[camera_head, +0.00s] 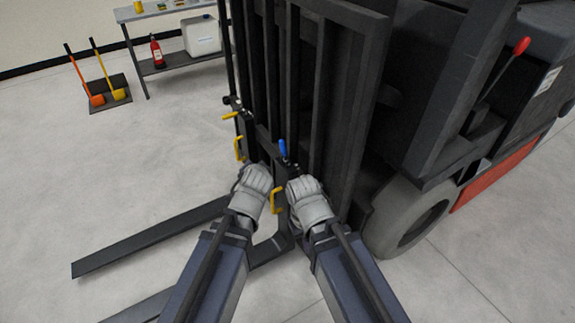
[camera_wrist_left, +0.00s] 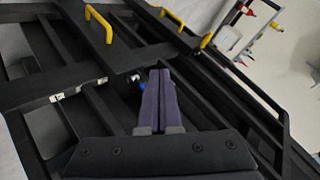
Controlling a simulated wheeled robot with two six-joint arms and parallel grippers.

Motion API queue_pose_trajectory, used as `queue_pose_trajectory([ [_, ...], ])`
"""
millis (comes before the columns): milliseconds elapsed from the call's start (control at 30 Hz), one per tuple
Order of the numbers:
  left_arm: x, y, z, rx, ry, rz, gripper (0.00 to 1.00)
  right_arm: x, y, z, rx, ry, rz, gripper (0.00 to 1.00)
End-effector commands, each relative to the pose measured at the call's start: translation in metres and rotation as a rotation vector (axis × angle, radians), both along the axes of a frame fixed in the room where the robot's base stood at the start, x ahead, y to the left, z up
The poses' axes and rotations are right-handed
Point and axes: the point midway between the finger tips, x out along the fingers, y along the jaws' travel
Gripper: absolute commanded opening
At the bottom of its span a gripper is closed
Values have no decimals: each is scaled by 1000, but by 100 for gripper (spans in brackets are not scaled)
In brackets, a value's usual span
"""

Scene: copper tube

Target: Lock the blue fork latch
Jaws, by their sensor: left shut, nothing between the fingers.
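The blue fork latch (camera_head: 283,148) is a small blue handle on the black fork carriage of a forklift, at the centre of the head view. In the left wrist view a bit of blue and bright metal, apparently the latch (camera_wrist_left: 140,86), shows just beside my finger tips, partly hidden by them. My left gripper (camera_head: 255,175) is below and left of the latch; in the left wrist view its two purple-grey fingers (camera_wrist_left: 161,76) are together and empty. My right gripper (camera_head: 303,190) is just below and right of the latch; its fingers are hidden by the wrist.
Several yellow handles (camera_head: 239,148) sit on the carriage near my grippers. Two dark forks (camera_head: 150,238) extend low to the left. The mast (camera_head: 345,90) rises behind, with a front wheel (camera_head: 408,212) to the right. A shelf (camera_head: 180,65) stands far left; the floor on the left is open.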

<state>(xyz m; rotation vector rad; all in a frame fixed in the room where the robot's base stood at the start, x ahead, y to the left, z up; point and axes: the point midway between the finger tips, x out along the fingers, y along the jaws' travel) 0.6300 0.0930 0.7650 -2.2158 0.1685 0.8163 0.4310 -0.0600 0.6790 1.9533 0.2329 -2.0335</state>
Motion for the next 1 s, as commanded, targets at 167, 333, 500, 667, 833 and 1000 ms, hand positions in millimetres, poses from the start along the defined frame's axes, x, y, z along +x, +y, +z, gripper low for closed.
queue_pose_trajectory([
  [167,29,-2,-25,95,-184,-112,0,0,0,-62,-1,-1,2,0],
  [333,48,-11,-34,194,-353,-227,0,0,0,-106,-1,-1,3,0],
  [500,58,-25,-44,298,-515,-348,0,0,0,-150,0,-2,4,0],
  [667,60,-40,-52,391,-649,-457,0,1,0,-185,-1,-2,5,0],
  [833,58,-54,-60,464,-751,-547,0,1,0,-211,-1,-3,6,0],
  [1000,55,-63,-62,504,-807,-599,0,1,0,-222,-1,-3,6,0],
])
